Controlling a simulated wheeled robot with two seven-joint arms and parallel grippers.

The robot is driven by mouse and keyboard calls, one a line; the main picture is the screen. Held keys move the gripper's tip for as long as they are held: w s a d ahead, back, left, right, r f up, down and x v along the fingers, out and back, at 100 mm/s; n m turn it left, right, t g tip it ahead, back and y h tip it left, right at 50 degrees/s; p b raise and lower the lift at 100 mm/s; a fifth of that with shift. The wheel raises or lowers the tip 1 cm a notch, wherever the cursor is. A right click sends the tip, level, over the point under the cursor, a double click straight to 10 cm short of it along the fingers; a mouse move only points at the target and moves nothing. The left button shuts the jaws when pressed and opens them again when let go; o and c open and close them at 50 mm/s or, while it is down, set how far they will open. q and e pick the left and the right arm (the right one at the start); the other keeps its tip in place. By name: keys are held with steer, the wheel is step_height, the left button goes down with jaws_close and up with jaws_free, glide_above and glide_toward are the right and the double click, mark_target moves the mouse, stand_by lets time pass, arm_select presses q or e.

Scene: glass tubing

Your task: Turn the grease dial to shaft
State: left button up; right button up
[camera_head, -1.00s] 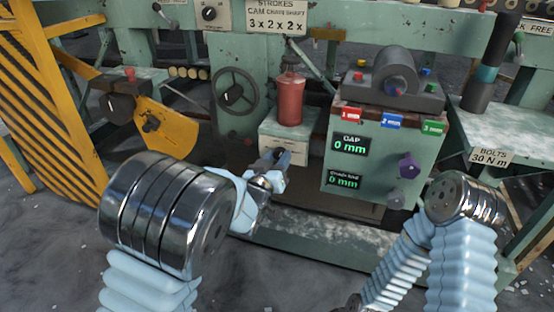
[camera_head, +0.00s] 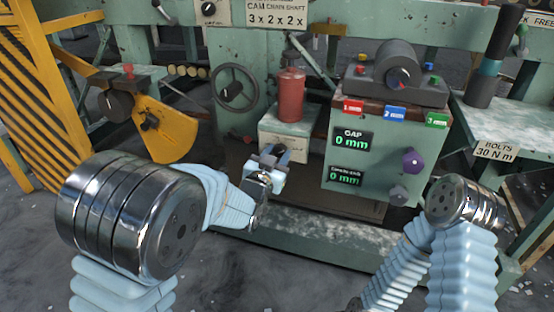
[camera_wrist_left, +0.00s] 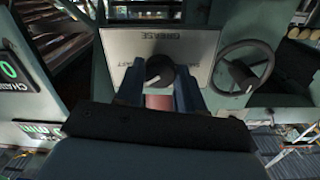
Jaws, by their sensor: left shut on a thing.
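The grease dial is a dark round knob (camera_wrist_left: 159,70) with a pale mark, on a light plate (camera_wrist_left: 118,44) lettered GREASE, upside down in the left wrist view. A second word on the right of the plate is too blurred to read surely. My left gripper (camera_wrist_left: 159,88) has one finger on each side of the knob and is shut on it. In the head view the left gripper (camera_head: 268,156) is at the front of the pale box (camera_head: 290,128) under the red cylinder (camera_head: 291,96), and hides the dial. My right gripper is out of view below.
A handwheel (camera_head: 234,88) is left of the red cylinder. A green panel (camera_head: 340,108) to the right has GAP and chain displays at 0 mm, coloured buttons and a purple knob (camera_head: 413,160). A yellow guard (camera_head: 165,135) stands at the left.

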arm_select(q)
steer(key=m, duration=0.3)
steer(key=shift+m+b, duration=0.3)
steer(key=shift+b, duration=0.1)
steer(key=shift+m, duration=1.5)
steer(key=o, duration=1)
steer(key=shift+o, duration=0.2)
steer(key=shift+s, duration=0.15)
steer(key=v, duration=1.3)
steer(key=shift+s+r+p, duration=0.15)
steer(key=shift+s+p, duration=0.15)
steer(key=shift+p, duration=0.05)
